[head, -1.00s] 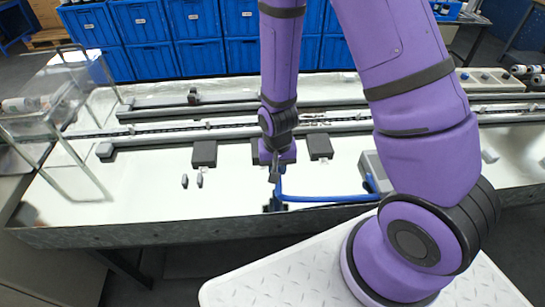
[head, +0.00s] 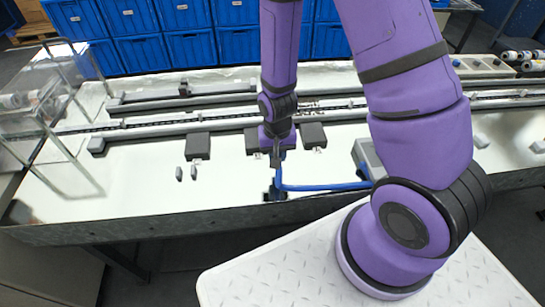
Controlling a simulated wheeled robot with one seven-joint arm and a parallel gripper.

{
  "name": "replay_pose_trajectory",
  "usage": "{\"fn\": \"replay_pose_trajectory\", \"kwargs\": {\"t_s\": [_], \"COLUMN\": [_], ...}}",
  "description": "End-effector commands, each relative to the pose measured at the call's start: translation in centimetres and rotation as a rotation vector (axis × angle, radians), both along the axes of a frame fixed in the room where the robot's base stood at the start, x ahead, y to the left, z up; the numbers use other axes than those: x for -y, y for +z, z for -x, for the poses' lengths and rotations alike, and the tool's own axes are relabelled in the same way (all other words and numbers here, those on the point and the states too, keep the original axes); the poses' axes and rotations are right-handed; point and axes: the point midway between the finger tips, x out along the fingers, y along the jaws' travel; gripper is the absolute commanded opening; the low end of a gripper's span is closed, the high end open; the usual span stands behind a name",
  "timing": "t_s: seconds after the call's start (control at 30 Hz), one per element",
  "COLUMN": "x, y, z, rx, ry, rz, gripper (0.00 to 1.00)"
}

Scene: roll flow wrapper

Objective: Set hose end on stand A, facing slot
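A blue hose (head: 325,187) runs left across the white table from a grey box, then bends up beside my gripper. My gripper (head: 275,161) points down at the near middle of the table, by the upturned part of the hose. Its fingers are small and dark, so I cannot tell whether they grip the hose end. A small black holder (head: 274,191) stands at the table's front edge, beside the hose bend. Three dark blocks stand in a row, at left (head: 198,145), behind my gripper (head: 252,142) and at right (head: 313,136). No letter marking stand A is readable.
Two small dark pegs (head: 179,173) stand left of my gripper. The grey box (head: 368,156) is at right. Long rails (head: 180,129) cross the table behind. A clear-walled frame (head: 55,110) is at far left. Blue bins (head: 195,55) line the back. The front left table is clear.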

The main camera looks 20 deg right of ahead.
Motion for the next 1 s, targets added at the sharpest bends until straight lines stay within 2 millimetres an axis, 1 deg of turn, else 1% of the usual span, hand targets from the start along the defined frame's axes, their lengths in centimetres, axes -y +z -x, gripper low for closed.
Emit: {"fn": "replay_pose_trajectory", "kwargs": {"t_s": [0.03,1.0], "x": [0.5,8.0], "y": [0.0,0.0], "z": [-0.2,-3.7], "rx": [0.0,0.001], "ry": [-0.003,-0.002], "rz": [0.0,0.0], "gripper": [0.0,0.0]}}
